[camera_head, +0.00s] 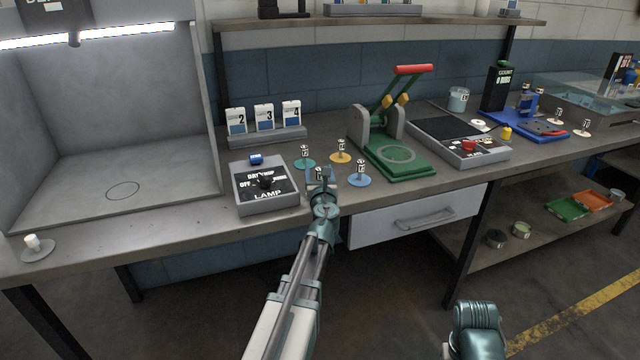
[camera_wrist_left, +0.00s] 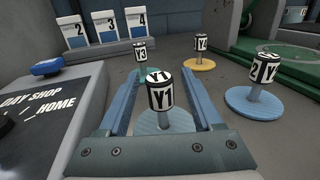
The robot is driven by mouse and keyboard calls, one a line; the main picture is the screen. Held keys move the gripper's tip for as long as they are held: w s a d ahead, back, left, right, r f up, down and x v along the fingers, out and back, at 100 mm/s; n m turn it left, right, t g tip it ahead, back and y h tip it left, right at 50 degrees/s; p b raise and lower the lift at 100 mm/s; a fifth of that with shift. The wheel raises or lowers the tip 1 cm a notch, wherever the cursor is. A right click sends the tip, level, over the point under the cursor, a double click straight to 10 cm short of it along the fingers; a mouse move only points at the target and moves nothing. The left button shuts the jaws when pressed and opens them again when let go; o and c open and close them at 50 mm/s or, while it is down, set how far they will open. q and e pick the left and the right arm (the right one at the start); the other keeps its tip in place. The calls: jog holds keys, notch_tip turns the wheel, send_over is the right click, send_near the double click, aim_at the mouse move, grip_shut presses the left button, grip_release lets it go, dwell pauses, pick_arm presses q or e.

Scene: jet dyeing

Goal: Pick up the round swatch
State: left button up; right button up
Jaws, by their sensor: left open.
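Several round swatches with upright labelled posts stand on the bench. The nearest, a blue disc (camera_wrist_left: 178,121) with a black-and-white "Y1" cap (camera_wrist_left: 160,96), stands between the open fingers of my left gripper (camera_head: 321,176). The fingers (camera_wrist_left: 165,85) are on either side of its post, apart from the cap. In the head view the gripper mostly hides this disc. Behind it stand a teal swatch (camera_head: 304,164) marked "Y3" and an orange swatch (camera_head: 340,158). Another blue swatch (camera_head: 360,181) is to the right.
A lamp control box (camera_head: 265,195) stands close left of the gripper. A rack of numbered cards (camera_head: 265,134) is behind. A green press (camera_head: 400,158) with a red handle stands to the right, beside a grey scale-like device (camera_head: 480,152). A grey booth (camera_head: 130,170) fills the left.

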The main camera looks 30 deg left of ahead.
pick_arm(q)
jog(key=shift+x, duration=0.75)
jog(key=shift+d, duration=0.1)
jog(key=shift+c, duration=0.3)
grip_shut()
jog(key=shift+r, duration=0.1)
